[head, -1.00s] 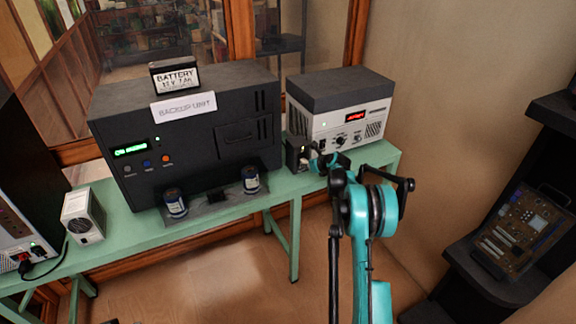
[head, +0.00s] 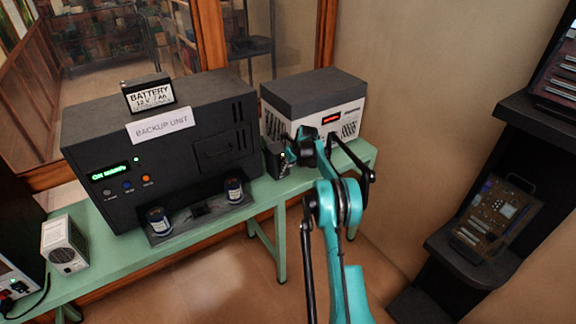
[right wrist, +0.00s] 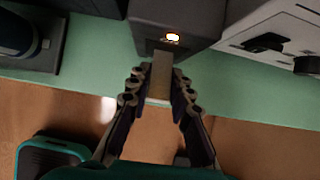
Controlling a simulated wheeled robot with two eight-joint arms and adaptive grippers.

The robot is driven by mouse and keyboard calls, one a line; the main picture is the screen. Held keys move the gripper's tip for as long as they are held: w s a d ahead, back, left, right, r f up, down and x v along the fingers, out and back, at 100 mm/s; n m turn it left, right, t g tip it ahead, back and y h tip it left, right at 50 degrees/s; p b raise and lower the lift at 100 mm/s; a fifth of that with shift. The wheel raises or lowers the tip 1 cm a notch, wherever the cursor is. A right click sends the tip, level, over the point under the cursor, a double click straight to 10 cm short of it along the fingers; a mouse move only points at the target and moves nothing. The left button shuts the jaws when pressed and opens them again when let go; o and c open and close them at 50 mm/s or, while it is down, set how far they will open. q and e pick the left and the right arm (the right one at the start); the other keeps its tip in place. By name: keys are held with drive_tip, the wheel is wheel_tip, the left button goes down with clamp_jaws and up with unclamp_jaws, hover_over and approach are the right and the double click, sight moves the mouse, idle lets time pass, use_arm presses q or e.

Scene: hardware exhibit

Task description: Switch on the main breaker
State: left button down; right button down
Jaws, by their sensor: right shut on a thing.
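The main breaker looks to be the small dark box (head: 274,160) on the green bench, between the backup unit and the grey-white device. In the right wrist view the box (right wrist: 180,18) has a small glowing yellow-white light on its front. A flat greyish lever (right wrist: 161,75) sticks out below that light. My right gripper (right wrist: 158,88) is shut on this lever, one finger on each side. In the head view the right gripper (head: 290,157) is at the box's front, and my own arm partly hides the contact. My left gripper is not in view.
The black backup unit (head: 90,140) with a lit green display stands left of the breaker. A grey-white device (head: 345,113) with a red display stands right. The green bench (head: 100,262) runs below them. A dark shelf (head: 470,235) stands at the right. The floor in front is clear.

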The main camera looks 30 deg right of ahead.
drive_tip(key=c, duration=1.4)
unclamp_jaws()
drive_tip(key=shift+w, duration=0.15)
drive_tip(key=shift+o, duration=0.2)
drive_tip(key=v, duration=1.2)
